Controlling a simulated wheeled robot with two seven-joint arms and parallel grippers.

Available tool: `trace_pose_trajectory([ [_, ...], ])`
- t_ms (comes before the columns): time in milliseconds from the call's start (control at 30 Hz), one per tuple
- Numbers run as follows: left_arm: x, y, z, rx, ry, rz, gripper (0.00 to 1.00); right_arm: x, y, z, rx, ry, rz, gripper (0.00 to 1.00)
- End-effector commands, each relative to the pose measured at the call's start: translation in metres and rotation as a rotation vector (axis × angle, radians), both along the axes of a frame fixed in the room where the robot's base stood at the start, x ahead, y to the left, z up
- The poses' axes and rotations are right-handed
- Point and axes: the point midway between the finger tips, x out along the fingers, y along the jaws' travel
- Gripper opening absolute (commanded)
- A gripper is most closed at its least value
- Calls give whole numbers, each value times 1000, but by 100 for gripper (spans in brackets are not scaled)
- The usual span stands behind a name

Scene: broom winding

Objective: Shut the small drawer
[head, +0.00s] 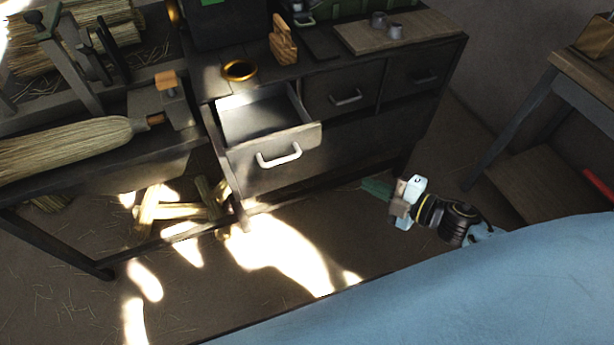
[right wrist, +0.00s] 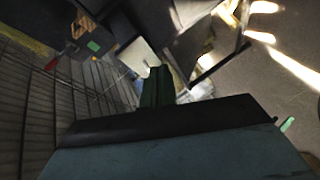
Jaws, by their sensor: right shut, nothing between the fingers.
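The small drawer (head: 272,140) is pulled out at the upper left of the dark cabinet (head: 345,150). Its pale handle (head: 279,155) faces the front, and its inside looks empty. My right gripper (head: 376,187) is in front of the cabinet, to the right of the drawer and lower in the picture, apart from the handle. Its greenish fingers are shut and empty; they also show in the right wrist view (right wrist: 156,85). A pale surface beyond the fingers there may be the open drawer, but I cannot tell. My left gripper is not in view.
A broom (head: 65,147) lies on the left bench. A wooden table (head: 585,75) stands at the right. The floor before the cabinet is mostly open.

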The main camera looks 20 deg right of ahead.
Motion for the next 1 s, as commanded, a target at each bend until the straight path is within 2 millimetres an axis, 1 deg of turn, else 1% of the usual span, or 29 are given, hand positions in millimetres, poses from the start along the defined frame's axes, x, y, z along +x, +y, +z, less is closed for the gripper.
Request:
trace_pose_trajectory([
  [33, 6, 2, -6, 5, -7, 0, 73, -2, 13, 11, -37, -65, 88, 0],
  [133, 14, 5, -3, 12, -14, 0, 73, -9, 34, 35, -89, -155, 214, 0],
  [200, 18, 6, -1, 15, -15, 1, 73, -13, 44, 46, -113, -194, 271, 0],
  [300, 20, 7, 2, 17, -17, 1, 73, -16, 52, 54, -131, -223, 312, 0],
  [433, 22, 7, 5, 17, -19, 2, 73, -10, 60, 55, -134, -231, 322, 0],
  [567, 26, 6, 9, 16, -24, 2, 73, 3, 73, 53, -133, -232, 320, 0],
  [967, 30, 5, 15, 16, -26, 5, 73, 52, 126, 44, -131, -230, 316, 0],
  [1000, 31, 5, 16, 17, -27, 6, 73, 58, 126, 41, -133, -231, 314, 0],
])
